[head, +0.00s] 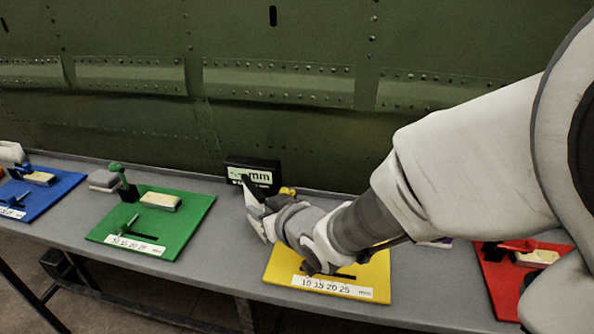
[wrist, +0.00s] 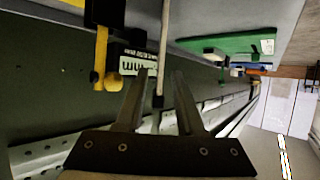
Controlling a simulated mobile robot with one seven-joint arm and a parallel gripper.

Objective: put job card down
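A pale pointed shape (head: 252,199) shows at the gripper in the head view; I cannot tell card from finger. No card face is readable.
The black display box (head: 237,166) marked "mm" stands against the green fuselage wall. A yellow board (head: 283,268) lies below my arm, a green board (head: 190,222) to its left, a blue one (head: 62,190) far left, a red one (head: 497,290) right. Grey bench shows between the boards.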

